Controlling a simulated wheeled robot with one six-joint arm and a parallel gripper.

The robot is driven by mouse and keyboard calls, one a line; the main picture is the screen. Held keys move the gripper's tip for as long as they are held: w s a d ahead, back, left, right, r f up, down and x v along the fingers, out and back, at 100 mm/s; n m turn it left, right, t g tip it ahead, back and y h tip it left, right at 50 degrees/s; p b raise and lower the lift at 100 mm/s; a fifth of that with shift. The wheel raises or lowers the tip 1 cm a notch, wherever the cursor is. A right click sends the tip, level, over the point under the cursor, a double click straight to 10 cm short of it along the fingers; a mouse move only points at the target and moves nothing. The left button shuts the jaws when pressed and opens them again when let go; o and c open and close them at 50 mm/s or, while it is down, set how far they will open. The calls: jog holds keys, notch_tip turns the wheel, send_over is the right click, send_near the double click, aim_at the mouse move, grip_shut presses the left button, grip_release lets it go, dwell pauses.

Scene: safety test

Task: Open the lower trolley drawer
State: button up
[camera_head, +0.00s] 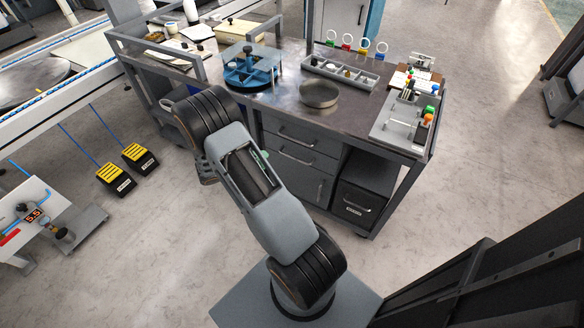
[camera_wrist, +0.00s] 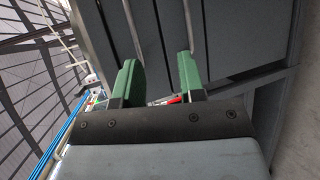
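The grey trolley (camera_head: 395,168) has stacked fronts under its dark top. The upper drawer (camera_head: 300,133) and the lower drawer (camera_head: 306,157) below it each carry a bar handle and look shut. A further front (camera_head: 312,185) with an upright handle sits beneath. My gripper (camera_wrist: 158,80) is open in the wrist view, its two green fingers well apart and pointing toward grey fronts, seen sideways. Bar handles (camera_wrist: 188,22) show beyond the fingers; I cannot tell which drawer each belongs to. Nothing is between the fingertips. In the head view my arm hides most of my gripper and the trolley's left part.
A dark box (camera_head: 360,200) with a handle sits in the right bay. The top holds a blue round fixture (camera_head: 248,72), a metal disc (camera_head: 320,95) and a divided tray (camera_head: 340,72). Yellow-black pedals (camera_head: 117,179) lie on the floor at left. Floor right of the trolley is clear.

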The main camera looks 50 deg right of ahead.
jog(key=t+h+b, duration=0.1)
jog(key=h+b, duration=0.1)
send_near(293, 158)
jog(key=s+r+v, duration=0.1)
jog(key=v, duration=0.2)
jog(key=w, duration=0.1)
jog(key=shift+n+t, duration=0.3)
jog(key=shift+n, duration=0.2)
jog(key=x, duration=0.4)
jog(key=b+x, duration=0.1)
jog(key=x, duration=0.4)
jog(key=f+x, duration=0.1)
jog(key=x, duration=0.3)
jog(key=shift+d+f, duration=0.1)
jog(key=shift+f, duration=0.05)
jog(key=shift+c, duration=0.4)
grip_shut()
